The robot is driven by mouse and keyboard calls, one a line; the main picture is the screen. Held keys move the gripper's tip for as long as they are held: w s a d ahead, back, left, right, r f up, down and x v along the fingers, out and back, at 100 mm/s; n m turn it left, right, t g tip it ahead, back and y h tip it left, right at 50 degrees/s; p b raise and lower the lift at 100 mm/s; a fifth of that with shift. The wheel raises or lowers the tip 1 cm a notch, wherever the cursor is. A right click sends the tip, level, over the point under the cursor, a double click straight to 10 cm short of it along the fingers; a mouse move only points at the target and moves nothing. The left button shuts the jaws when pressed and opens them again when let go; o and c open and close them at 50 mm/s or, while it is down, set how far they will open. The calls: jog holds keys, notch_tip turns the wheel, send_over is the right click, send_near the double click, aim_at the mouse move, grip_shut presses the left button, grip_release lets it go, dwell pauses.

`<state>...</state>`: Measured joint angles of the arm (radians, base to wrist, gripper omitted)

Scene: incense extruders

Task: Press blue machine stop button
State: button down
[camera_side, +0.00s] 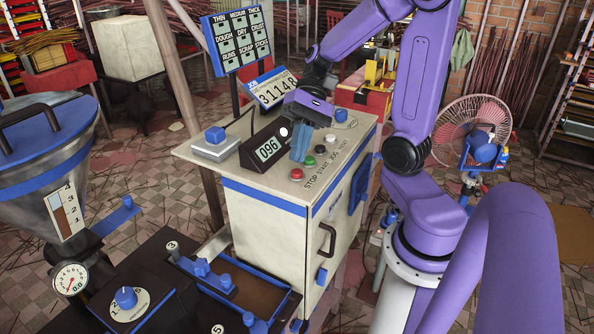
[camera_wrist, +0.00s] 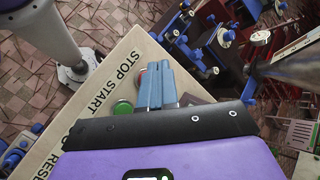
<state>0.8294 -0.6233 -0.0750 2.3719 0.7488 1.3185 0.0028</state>
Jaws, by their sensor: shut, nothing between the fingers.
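The blue-trimmed cream cabinet (camera_side: 262,200) stands in the middle of the side view, with a row of buttons along its top edge above the label STOP START JOG RESET. The red button (camera_side: 296,174) is at the STOP end, with the green button (camera_side: 309,161) beside it. My gripper (camera_side: 299,158) is shut and empty, fingers pointing down just behind the red and green buttons in the side view. In the wrist view, my fingers (camera_wrist: 158,66) cover most of the red button (camera_wrist: 143,77), and the green button (camera_wrist: 122,107) shows to their left. I cannot tell whether the fingertips touch anything.
A black button (camera_side: 320,149) and a white button (camera_side: 331,138) continue the row. A display reading 096 (camera_side: 267,150) stands close to my fingers on the left. A blue-knobbed box (camera_side: 215,144) sits farther left. A large hopper (camera_side: 50,160) stands at the far left.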

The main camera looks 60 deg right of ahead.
aim_at(299, 169)
jog(key=shift+r, duration=2.15)
jog(key=s+a+f+n+h, duration=0.1)
jog(key=s+n, duration=0.1)
jog(key=s+a+f+n+g+h, duration=0.1)
jog(key=f+n+h, duration=0.1)
jog(key=s+a+f+n+h, duration=0.1)
jog(key=s+n, duration=0.1)
jog(key=shift+s+f+g+h, duration=0.3)
jog(key=shift+s+h, duration=0.05)
jog(key=shift+h, duration=0.05)
jog(key=s+a+f+n+t+h, duration=0.2)
jog(key=s+n, duration=0.4)
jog(key=n, duration=0.7)
notch_tip(299, 169, down, 2)
jog(key=shift+a+f+t+h, duration=0.1)
jog(key=shift+a+t+h, duration=0.3)
jog(key=shift+t+h, duration=0.5)
